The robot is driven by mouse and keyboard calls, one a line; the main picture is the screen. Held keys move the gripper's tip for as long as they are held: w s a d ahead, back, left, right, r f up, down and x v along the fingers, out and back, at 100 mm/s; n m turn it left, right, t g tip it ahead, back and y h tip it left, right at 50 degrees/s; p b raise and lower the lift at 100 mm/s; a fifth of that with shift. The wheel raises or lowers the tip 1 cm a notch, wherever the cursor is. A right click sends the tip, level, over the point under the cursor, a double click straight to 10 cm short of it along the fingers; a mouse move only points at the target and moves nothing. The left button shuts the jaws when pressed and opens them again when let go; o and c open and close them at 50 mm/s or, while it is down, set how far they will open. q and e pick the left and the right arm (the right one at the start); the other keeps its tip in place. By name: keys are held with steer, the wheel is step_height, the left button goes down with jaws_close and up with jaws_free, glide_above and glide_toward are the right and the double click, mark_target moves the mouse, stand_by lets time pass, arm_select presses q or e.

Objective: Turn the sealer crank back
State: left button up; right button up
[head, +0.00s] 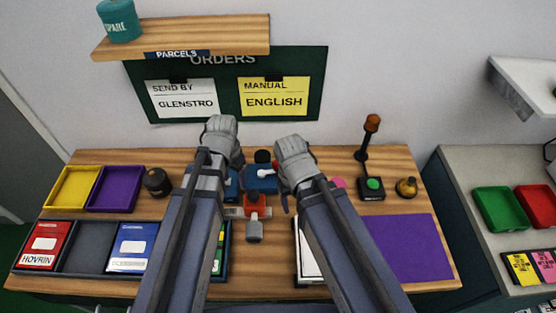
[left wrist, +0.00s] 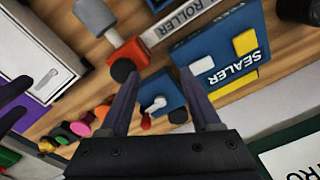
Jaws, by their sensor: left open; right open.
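A blue machine lettered SEALER (left wrist: 215,45), with a white and a yellow block on it, shows in the left wrist view; in the head view my left arm mostly hides it. Beside it is a smaller blue box (head: 261,180) with a white, red-tipped lever (left wrist: 154,103). I cannot tell for sure which part is the crank.
A red part with a black knob and grey head (head: 254,230) lies in front, near a ROLLER label (left wrist: 183,14). A lamp post (head: 363,150) with a green button, a bell (head: 406,187) and a purple mat (head: 415,247) are right. Trays (head: 113,190) stand left.

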arm_select(q)
steer(key=w+d+m, duration=0.4)
steer(key=w+m, duration=0.3)
steer(key=m, duration=1.1)
glide_above(275, 162)
steer(key=shift+s+a, duration=0.1)
steer(key=shift+a, duration=0.35)
steer(key=shift+w+d+m, duration=0.2)
steer(key=shift+d+m, duration=0.35)
steer(key=shift+m, duration=0.25)
steer(key=shift+f, duration=0.1)
step_height(275, 162, down, 8)
steer(key=b, duration=0.7)
steer(key=shift+b, duration=0.4)
steer(key=shift+r, duration=0.2)
jaws_close()
